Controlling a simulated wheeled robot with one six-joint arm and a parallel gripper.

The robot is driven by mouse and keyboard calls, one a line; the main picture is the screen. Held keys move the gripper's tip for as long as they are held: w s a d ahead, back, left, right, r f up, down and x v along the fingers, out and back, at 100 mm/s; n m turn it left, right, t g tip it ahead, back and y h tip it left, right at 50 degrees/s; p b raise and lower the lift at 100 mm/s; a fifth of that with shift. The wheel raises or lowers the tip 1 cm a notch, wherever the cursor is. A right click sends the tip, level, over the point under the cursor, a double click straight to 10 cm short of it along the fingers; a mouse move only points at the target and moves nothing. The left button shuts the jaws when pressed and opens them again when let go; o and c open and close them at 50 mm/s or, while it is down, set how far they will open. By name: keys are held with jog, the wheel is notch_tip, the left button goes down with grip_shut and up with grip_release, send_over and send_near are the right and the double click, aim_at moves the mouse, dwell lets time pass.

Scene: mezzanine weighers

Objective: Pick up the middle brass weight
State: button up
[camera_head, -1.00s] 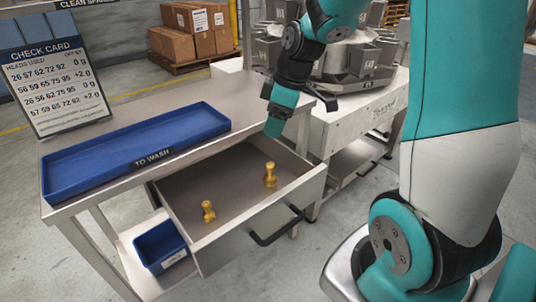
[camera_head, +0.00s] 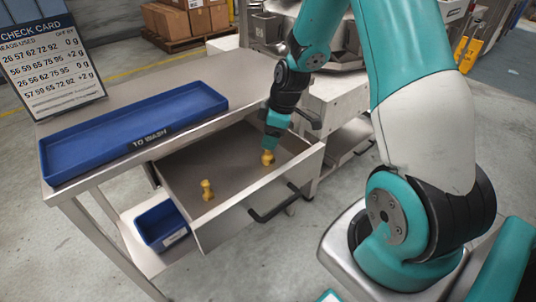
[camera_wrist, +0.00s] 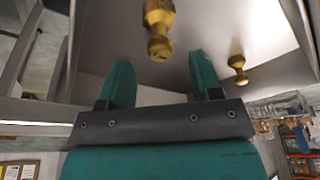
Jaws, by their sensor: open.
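Two brass weights stand upright in the open drawer (camera_head: 232,181) in the head view. One weight (camera_head: 268,157) is near the drawer's right part, and the other weight (camera_head: 207,190) is nearer the left front. My gripper (camera_head: 272,143) reaches down at the right weight and partly overlaps it in the picture. In the wrist view, my open fingers (camera_wrist: 160,62) point at a large, near brass weight (camera_wrist: 158,28), which lies just beyond the gap between the fingertips. A smaller, farther weight (camera_wrist: 238,68) shows to the right. No third weight is visible, so I cannot tell which is the middle one.
The long blue TO WASH tray (camera_head: 90,160) lies on the steel tabletop (camera_head: 245,72) behind the drawer. A check card (camera_head: 48,62) stands at the left. A small blue bin (camera_head: 160,226) is below. The drawer's front panel and handle (camera_head: 272,212) form the near edge.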

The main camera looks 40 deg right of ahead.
aim_at(268, 152)
jog(key=x, duration=0.4)
jog(key=shift+s+d+f, duration=0.1)
jog(key=shift+s, duration=0.05)
grip_shut()
